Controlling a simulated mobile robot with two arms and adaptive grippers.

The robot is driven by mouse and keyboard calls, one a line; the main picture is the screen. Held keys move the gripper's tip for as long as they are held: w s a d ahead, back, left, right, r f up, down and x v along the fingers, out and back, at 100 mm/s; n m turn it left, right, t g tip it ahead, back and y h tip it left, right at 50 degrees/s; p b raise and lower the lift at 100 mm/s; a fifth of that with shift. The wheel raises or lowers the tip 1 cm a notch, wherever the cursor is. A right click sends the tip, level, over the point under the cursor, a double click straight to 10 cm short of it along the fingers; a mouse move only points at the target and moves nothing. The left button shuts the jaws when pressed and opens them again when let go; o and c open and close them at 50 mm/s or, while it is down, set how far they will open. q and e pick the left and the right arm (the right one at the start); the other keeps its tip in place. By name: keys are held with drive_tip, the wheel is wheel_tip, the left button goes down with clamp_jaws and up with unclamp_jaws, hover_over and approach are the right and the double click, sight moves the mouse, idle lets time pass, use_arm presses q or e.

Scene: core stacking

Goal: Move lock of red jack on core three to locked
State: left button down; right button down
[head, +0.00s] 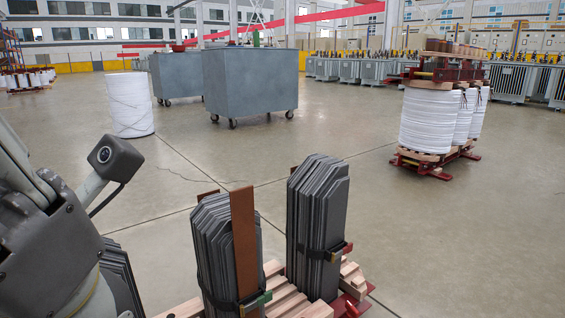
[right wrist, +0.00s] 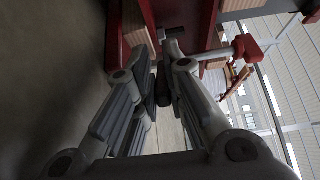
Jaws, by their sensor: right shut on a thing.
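Stacked dark steel core legs stand in front of me in the head view: a middle one (head: 213,255), a right one (head: 318,215) and a partly hidden left one (head: 122,280). A bit of red metal base (head: 352,306) shows at the bottom right. In the right wrist view, my right gripper (right wrist: 158,50) points up at red metal frame parts (right wrist: 185,18). Its fingers are shut on a small dark part, apparently the red jack's lock; shadow hides its shape. A red knob on a rod (right wrist: 247,47) is to the right. My left arm is at the left; its gripper is out of view.
Wooden slats (head: 285,298) lie under the cores. Grey wheeled bins (head: 250,85), a white coil (head: 130,105) and a red-framed coil assembly (head: 430,115) stand farther back. The floor between is clear.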

drive_tip(key=shift+w+a, duration=0.1)
drive_tip(key=shift+a, duration=1.25)
drive_tip(key=c, duration=1.4)
unclamp_jaws()
drive_tip(key=shift+w, duration=0.1)
drive_tip(key=shift+c, duration=0.2)
drive_tip(key=s, duration=0.7)
drive_tip(key=shift+s+d, duration=0.25)
drive_tip(key=shift+d, duration=0.1)
